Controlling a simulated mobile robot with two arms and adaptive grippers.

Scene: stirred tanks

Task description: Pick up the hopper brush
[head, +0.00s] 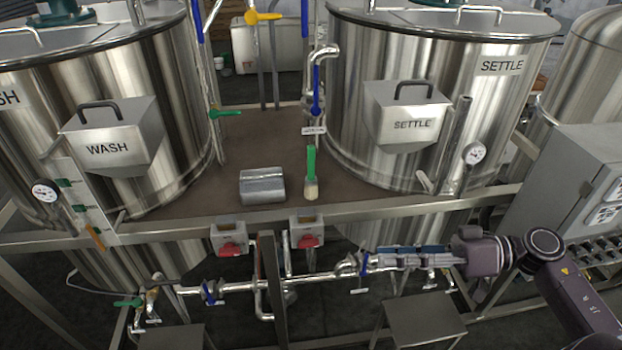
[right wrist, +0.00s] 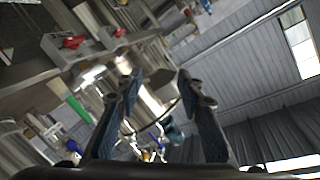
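My left gripper is not in view.
A metal scoop-like piece (head: 262,187) lies left of the brush. The WASH tank (head: 168,95) and SETTLE tank (head: 350,90) flank the platform. A steel rail (head: 380,208) runs along its front. A control cabinet (head: 575,190) stands at right.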

